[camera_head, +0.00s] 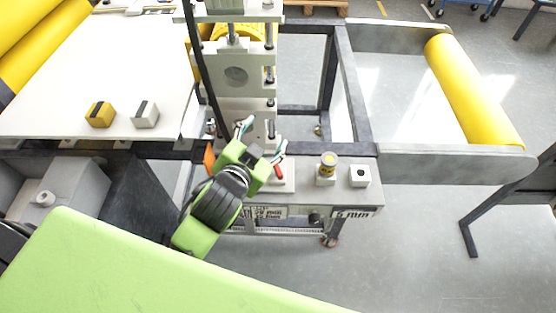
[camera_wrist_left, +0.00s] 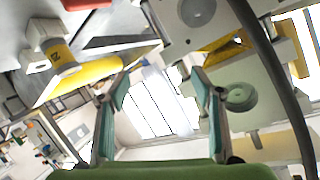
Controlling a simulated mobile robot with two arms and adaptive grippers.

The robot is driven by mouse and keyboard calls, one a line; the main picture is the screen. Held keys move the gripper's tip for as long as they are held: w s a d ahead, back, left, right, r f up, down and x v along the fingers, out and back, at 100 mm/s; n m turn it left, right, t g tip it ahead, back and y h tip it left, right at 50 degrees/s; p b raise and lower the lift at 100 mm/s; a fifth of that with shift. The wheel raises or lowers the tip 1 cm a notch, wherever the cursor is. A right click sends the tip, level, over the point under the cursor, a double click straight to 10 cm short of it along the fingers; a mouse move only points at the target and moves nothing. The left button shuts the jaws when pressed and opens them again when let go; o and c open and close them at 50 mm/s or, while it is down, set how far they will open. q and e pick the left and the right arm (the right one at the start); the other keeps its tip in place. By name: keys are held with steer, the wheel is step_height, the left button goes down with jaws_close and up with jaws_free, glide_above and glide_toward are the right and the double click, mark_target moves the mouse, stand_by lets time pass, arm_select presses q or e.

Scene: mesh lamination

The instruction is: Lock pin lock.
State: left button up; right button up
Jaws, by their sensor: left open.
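My left gripper (camera_head: 264,136) is open with nothing between its fingers, in front of the white roller frame (camera_head: 236,76). In the left wrist view its two teal fingers (camera_wrist_left: 160,88) stand apart. A pin with a yellow band (camera_head: 328,160) stands upright in a white block on the grey ledge, right of the gripper; it also shows at upper left in the left wrist view (camera_wrist_left: 63,62). A red-topped piece (camera_head: 279,171) sits just below the gripper, partly hidden. I cannot tell which piece is the pin lock. My right gripper is not in view.
A white block with a dark hole (camera_head: 360,175) stands right of the banded pin. A yellow block (camera_head: 100,114) and a grey block (camera_head: 145,114) lie on the white table (camera_head: 80,70). A black cable (camera_head: 203,75) hangs beside the frame. A yellow roller (camera_head: 472,90) is at right.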

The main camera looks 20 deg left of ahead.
arm_select(q)
steer(key=w+d+r+m+t+h, duration=0.35)
steer(key=d+r+m, duration=0.2)
steer(key=r, duration=0.45)
steer(key=w+d+r+m+t+h, duration=0.2)
steer(key=d+r+m+t+h, duration=0.25)
steer(key=r, duration=0.55)
steer(key=s+d+r+m+g+h, duration=0.2)
steer(key=d+r+m+g+h, duration=0.1)
steer(key=d+m+h, duration=0.25)
steer(key=s+d+r+m+g+h, duration=0.3)
steer(key=d+m+h, duration=0.2)
steer(key=m, duration=0.1)
steer(key=s+d+f+m+g+h, duration=0.25)
steer(key=s+d+m+g, duration=0.35)
steer(key=m+g, duration=0.45)
steer(key=m+g+y, duration=0.5)
steer(key=m+y, duration=0.4)
steer(key=y, duration=1.2)
glide_above(277, 167)
step_height(277, 167, down, 22)
step_height(277, 167, down, 12)
steer(key=p, duration=0.4)
steer(key=shift+f, duration=0.5)
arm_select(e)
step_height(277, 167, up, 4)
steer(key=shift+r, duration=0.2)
